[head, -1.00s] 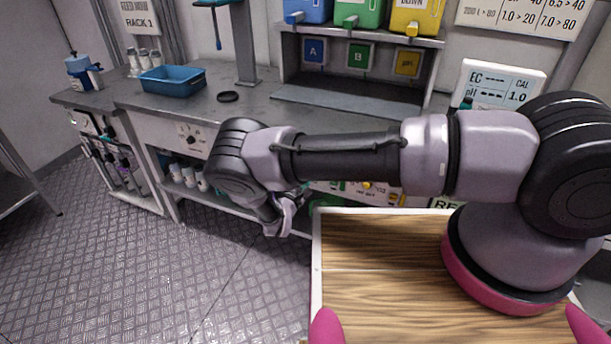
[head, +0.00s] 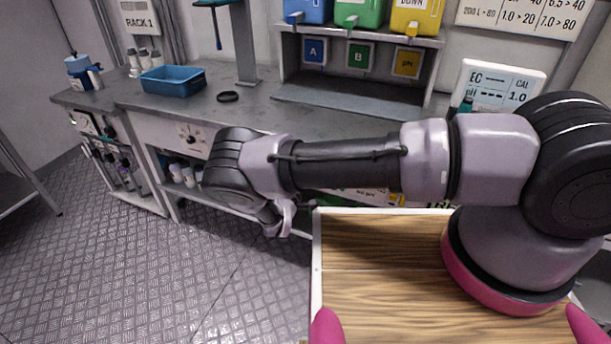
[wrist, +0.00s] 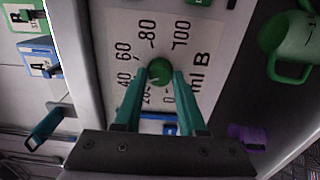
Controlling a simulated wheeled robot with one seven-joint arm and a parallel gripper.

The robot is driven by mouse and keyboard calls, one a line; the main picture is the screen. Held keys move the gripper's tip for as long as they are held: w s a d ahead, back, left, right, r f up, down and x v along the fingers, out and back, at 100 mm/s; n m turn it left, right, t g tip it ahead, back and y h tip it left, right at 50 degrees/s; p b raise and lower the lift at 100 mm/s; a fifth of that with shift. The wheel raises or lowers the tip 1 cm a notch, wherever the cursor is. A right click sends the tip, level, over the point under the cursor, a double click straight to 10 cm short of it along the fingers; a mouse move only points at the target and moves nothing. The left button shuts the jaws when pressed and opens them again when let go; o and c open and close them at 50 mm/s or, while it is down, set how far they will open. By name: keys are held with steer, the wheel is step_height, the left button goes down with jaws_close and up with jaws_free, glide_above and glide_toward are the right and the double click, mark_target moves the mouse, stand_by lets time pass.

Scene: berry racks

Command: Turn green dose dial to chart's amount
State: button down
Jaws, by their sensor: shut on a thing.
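The green dose dial (wrist: 160,72) shows in the wrist view on a white plate (wrist: 208,52) marked 0 to 100 and "ml B". My gripper (wrist: 161,78) has its two teal fingers closed on either side of the dial, gripping it. Which mark the dial points to is too small to read surely. In the head view my gripper (head: 277,222) hangs low in front of the bench, and my arm hides the dial. The chart (head: 525,18) on the back wall is cut off at the top; rows such as "1.0 > 20" and "7.0 > 80" show.
A meter board (head: 498,85) reads EC and pH dashes and "CAL 1.0". Blue, green (head: 360,12) and yellow containers stand on a shelf above A, B and pH labels. A blue tray (head: 173,80) is on the bench. In the wrist view a green jug (wrist: 290,45) lies right of the plate.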

stand_by(0.4)
steer(key=c, duration=0.5)
jaws_free()
steer(key=shift+s, duration=0.1)
steer(key=v, duration=1)
steer(key=shift+s, duration=0.35)
steer(key=shift+a+r, duration=0.1)
steer(key=shift+a, duration=0.05)
